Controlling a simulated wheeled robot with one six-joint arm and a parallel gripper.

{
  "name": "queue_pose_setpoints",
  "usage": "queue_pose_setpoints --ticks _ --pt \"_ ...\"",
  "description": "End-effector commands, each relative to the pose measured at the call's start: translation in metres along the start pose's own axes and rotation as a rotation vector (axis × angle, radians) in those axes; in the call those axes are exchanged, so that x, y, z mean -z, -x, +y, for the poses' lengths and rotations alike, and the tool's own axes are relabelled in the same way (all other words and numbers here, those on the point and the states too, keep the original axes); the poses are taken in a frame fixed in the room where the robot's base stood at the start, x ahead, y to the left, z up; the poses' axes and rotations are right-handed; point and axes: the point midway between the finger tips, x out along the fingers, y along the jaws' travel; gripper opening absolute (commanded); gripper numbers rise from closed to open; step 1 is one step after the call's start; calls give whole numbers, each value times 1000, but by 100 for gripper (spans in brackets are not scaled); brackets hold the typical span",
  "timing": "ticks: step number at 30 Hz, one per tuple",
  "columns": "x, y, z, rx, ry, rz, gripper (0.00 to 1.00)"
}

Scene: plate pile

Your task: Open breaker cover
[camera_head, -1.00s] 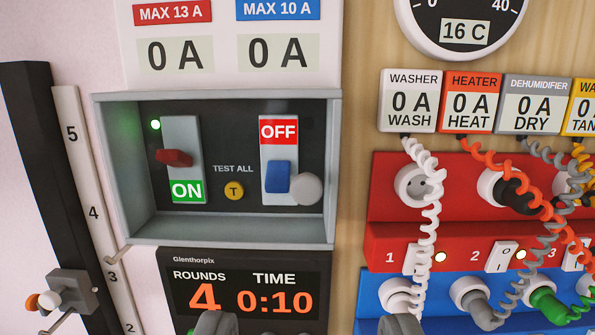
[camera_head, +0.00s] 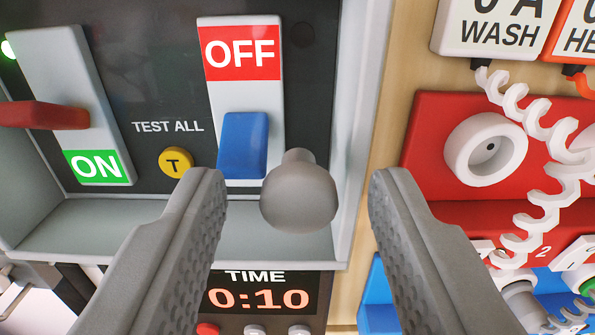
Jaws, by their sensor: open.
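The breaker box (camera_head: 352,130) has a grey frame around a dark panel. A rounded grey knob (camera_head: 300,197) sticks out at its lower right, in front of the panel. A clear cover pane cannot be made out for certain. My gripper (camera_head: 298,185) is open, with one finger on each side of the knob in the picture. A gap shows between the knob and each finger, and contact is not visible. Inside the box, the red switch (camera_head: 45,115) is above an ON label, and the blue switch (camera_head: 243,145) is below an OFF label.
A yellow test button (camera_head: 175,162) sits between the switches. The timer display (camera_head: 262,299) is below the box. To the right are a white socket (camera_head: 485,149) on a red panel (camera_head: 425,150) and coiled white cable (camera_head: 540,125), close to my right finger.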

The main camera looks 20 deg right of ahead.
Motion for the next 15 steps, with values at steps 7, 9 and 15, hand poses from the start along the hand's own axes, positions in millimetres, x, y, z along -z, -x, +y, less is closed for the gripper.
queue_pose_setpoints --ticks 7,9,15 --pt "1 -1 0 0 0 1 43" --pt "1 -1 0 0 0 1 43" --pt "1 -1 0 0 0 1 4"
